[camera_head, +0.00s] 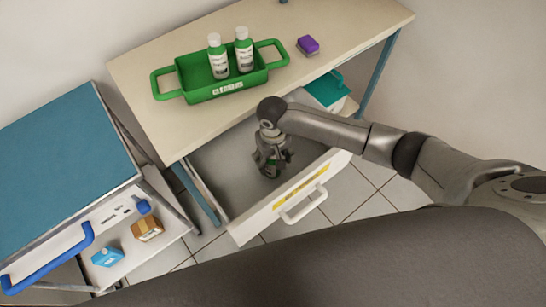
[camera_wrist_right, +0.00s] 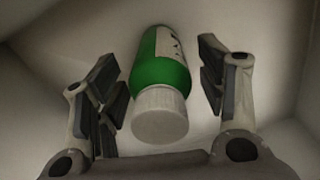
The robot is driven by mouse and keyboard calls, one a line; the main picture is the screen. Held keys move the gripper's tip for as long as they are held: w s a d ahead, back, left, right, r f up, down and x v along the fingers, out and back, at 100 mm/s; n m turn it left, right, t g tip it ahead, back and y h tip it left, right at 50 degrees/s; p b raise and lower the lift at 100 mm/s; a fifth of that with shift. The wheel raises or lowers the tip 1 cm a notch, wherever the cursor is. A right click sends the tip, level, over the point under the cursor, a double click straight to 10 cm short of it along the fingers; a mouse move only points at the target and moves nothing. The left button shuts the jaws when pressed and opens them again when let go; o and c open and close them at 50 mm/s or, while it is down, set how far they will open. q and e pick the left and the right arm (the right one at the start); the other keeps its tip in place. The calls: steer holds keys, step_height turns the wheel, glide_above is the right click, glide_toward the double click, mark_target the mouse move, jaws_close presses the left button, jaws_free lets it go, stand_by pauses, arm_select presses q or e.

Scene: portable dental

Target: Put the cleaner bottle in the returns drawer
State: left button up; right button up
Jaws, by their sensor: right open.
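The returns drawer (camera_head: 282,201) is pulled out under the table, with a yellow label and a white handle on its front. My right gripper (camera_head: 271,168) reaches down inside the drawer. In the right wrist view, a green bottle with a white cap (camera_wrist_right: 162,90) lies between the open fingers of my right gripper (camera_wrist_right: 160,95), with gaps on both sides. In the head view only a small green bit of it shows below the gripper; the rest is hidden. Two more green bottles with white caps (camera_head: 218,58) (camera_head: 244,52) stand upright in a green tray. My left gripper is not in view.
The green tray (camera_head: 215,92) stands on the wooden table (camera_head: 150,115), with a purple sponge-like block (camera_head: 307,45) to its right. A teal item (camera_head: 325,88) sits below the table's right side. A blue-topped cart (camera_head: 60,165) is at the left, with small boxes (camera_head: 147,229) on its shelf.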

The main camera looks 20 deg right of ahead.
step_height(320, 180, up, 12)
steer(key=shift+r+p, duration=0.2)
steer(key=shift+p, duration=0.1)
steer(key=shift+f, duration=0.1)
stand_by(0.7)
